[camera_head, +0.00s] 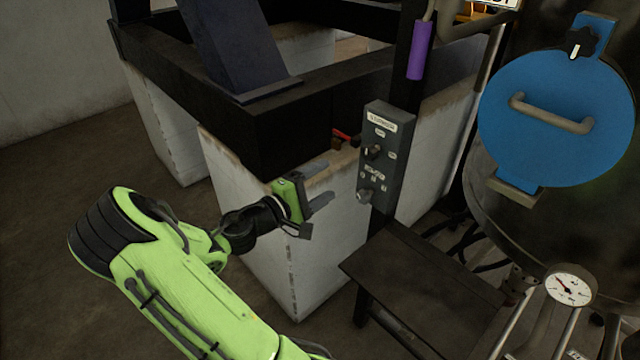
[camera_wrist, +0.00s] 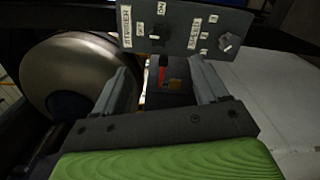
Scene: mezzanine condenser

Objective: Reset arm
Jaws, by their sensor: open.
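My gripper (camera_head: 322,188) is at the end of my green arm, in front of the white block and to the left of the grey control box (camera_head: 378,155). Its two fingers are apart with nothing between them. In the wrist view my gripper (camera_wrist: 168,88) shows its fingers spread, pointing toward the control box (camera_wrist: 185,28), which has knobs and labels reading "STIRRER" and "SPEED". A small red-handled item (camera_head: 343,135) lies on the ledge left of the box; a red piece also shows beyond the fingers in the wrist view (camera_wrist: 162,75).
A dark bench (camera_head: 430,290) stands below the control box. A dark steel frame (camera_head: 270,125) rests on white blocks (camera_head: 235,190). At right are a tank with a blue round hatch (camera_head: 555,118) and a pressure gauge (camera_head: 568,290). Floor at left is clear.

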